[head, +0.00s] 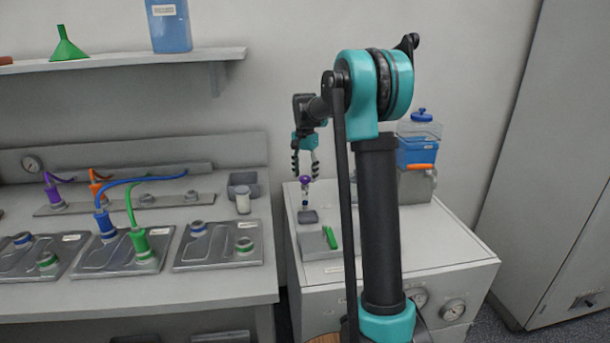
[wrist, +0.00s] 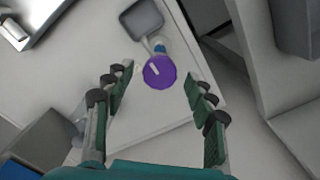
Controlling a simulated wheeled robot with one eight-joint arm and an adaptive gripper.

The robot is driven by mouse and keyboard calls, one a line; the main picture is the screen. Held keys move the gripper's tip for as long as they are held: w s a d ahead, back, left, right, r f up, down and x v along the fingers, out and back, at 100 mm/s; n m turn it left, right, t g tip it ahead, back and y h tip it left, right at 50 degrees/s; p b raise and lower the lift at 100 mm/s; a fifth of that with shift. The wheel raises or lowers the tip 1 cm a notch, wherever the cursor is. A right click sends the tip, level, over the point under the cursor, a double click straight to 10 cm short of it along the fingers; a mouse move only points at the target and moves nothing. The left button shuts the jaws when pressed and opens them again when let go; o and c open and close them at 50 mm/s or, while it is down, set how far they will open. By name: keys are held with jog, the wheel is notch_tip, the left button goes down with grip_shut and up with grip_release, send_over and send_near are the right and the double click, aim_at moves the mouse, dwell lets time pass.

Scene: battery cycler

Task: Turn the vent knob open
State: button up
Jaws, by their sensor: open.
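A round purple knob (head: 305,179) with a white line on its top stands upright on a thin blue-and-white stem above the white cabinet (head: 440,243). I take it to be the vent knob. It also shows in the wrist view (wrist: 160,71), its white line slanting. My gripper (head: 305,168) points down over the knob. In the wrist view my gripper (wrist: 160,74) is open, with one finger on each side of the knob and a gap on both sides. I cannot tell the exact height of the fingertips against the knob.
A dark square cup (head: 308,217) and a grey block with a green bar (head: 331,238) sit close to the knob. A blue-liquid container (head: 418,150) with an orange handle (head: 419,166) stands behind right. The bench (head: 150,293) with tubed trays is left.

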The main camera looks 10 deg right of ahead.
jog(key=shift+f, duration=0.25)
jog(key=c, duration=1.2)
jog(key=shift+o, duration=0.2)
